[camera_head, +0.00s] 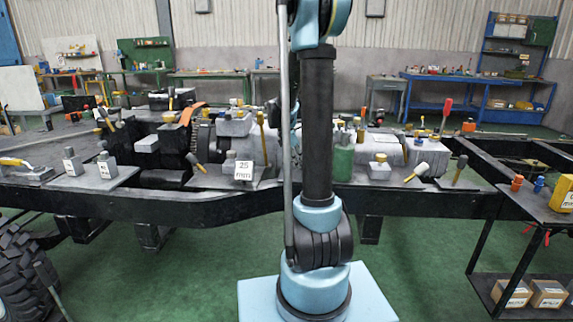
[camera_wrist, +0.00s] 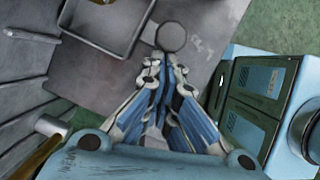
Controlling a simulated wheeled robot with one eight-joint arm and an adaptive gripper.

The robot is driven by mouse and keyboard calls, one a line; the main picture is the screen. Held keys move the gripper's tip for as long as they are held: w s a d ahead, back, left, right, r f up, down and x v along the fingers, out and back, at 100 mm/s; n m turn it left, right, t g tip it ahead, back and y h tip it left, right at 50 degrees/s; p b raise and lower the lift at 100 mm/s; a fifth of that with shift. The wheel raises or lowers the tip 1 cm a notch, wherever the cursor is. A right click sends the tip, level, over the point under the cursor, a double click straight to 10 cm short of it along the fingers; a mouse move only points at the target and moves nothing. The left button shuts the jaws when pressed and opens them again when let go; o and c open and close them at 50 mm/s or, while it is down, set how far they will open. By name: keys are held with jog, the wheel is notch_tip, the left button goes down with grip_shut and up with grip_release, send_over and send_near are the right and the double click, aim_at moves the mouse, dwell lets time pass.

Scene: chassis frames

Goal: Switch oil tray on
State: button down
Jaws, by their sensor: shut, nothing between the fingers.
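A grey rectangular tray (camera_wrist: 110,24) with a raised rim lies at the upper left of the wrist view, on a flat grey surface. I cannot tell whether it is the oil tray. A round dark grey knob (camera_wrist: 171,38) stands to the right of the tray, just past my fingertips. My gripper (camera_wrist: 166,72) has its blue and white fingers drawn together, with nothing held. Its tips look very close to the knob; I cannot tell if they touch it. My gripper is out of the head view, and no oil tray can be made out there.
A mallet (camera_wrist: 48,127) with a yellow-brown handle lies at the lower left of the wrist view. In the head view, a long black chassis frame (camera_head: 230,208) crosses behind my arm, crowded with levers and blocks. A black cart (camera_head: 482,230) stands at the right. Green floor (camera_head: 160,285) is open in front.

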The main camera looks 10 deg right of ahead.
jog(key=shift+s+d, duration=0.2)
jog(key=shift+d, duration=0.3)
jog(key=shift+a, duration=0.1)
jog(key=a, duration=0.4)
jog(key=shift+w+a+r, duration=0.15)
jog(key=shift+w+r, duration=0.1)
jog(key=shift+r, duration=0.05)
jog(key=v, duration=0.9)
jog(key=shift+s+r, duration=0.15)
jog(key=s+m+y, duration=0.1)
jog(key=s+m, duration=0.4)
jog(key=s, duration=0.5)
jog(key=s+a+f+m+t+y, duration=0.1)
jog(key=s+f+m, duration=0.4)
jog(key=s, duration=0.6)
jog(key=s+a+f+m+t+y, duration=0.1)
jog(key=s+f+m+y, duration=0.1)
jog(key=s+f+m, duration=0.4)
jog(key=s+m, duration=0.1)
jog(key=s, duration=0.4)
jog(key=shift+s+a+f, duration=0.15)
jog(key=shift+s+f, duration=0.15)
jog(key=shift+s, duration=0.1)
